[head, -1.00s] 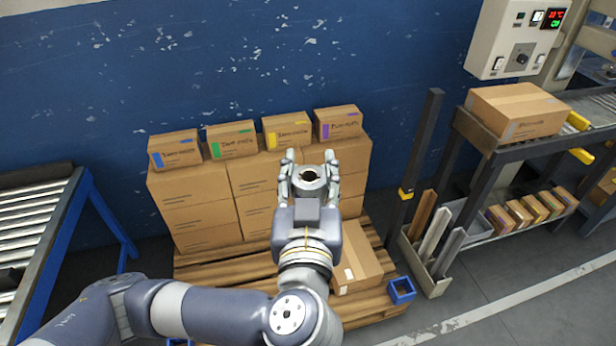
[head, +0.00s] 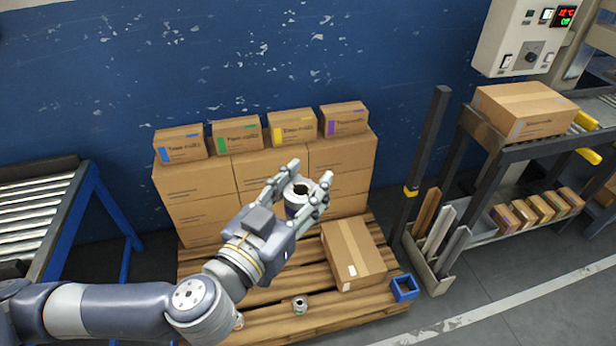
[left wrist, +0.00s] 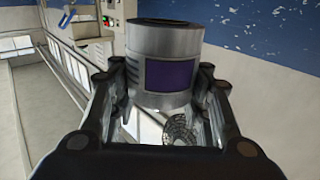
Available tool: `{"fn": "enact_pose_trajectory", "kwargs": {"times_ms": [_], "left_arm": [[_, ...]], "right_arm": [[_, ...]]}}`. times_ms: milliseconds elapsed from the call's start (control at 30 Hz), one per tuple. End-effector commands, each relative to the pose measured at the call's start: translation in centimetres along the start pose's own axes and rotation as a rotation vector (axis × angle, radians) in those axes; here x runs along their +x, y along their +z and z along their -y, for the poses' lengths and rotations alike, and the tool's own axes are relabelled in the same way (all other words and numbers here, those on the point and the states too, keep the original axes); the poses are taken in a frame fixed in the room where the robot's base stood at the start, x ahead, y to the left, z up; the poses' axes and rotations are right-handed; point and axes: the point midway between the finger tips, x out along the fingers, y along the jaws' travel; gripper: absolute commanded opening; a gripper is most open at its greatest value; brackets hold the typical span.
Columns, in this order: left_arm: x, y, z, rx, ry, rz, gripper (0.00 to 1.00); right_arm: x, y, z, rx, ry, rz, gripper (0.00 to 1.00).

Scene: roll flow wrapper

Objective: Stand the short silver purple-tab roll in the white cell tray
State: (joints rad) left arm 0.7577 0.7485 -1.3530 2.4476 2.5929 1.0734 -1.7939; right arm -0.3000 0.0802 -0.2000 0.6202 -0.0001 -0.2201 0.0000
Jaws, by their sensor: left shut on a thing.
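My left gripper (head: 309,180) is shut on a short silver roll (head: 298,189), held up in front of the stacked cartons. In the left wrist view the silver roll (left wrist: 165,40) sits between the fingers, with a dark purple tab (left wrist: 170,75) on its side facing the camera. Its open end shows a dark core in the head view. I cannot make out a white cell tray in these views. My right gripper is not in view.
A small silver roll (head: 300,305) stands on the wooden pallet (head: 265,322). A carton (head: 352,252) and a blue square holder (head: 403,288) are to its right. Cartons with coloured tabs top the stack behind. A roller conveyor (head: 45,210) stands left, a shelf rack (head: 490,150) right.

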Motion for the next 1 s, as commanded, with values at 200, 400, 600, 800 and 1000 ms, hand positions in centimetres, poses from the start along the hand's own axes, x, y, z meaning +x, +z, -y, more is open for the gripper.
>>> {"fn": "enact_pose_trajectory", "kwargs": {"times_ms": [200, 400, 600, 800, 1000], "left_arm": [[-0.4, 0.8, 0.5, 0.005, 0.12, 0.0, 0.0], [-0.8, 1.6, 0.7, 0.003, 0.233, -0.001, 0.0], [-1.1, 2.2, 0.9, 0.0, 0.344, -0.004, 0.0], [-1.5, 2.8, 0.8, -0.006, 0.45, -0.008, 0.0], [-1.8, 3.5, 1.0, -0.004, 0.525, -0.002, 0.0]], "right_arm": [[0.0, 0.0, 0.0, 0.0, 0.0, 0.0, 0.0], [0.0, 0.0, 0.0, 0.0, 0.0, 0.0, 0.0], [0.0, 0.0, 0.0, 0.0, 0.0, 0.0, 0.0], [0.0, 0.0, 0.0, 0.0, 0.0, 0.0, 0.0], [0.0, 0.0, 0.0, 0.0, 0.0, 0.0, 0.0]]}}
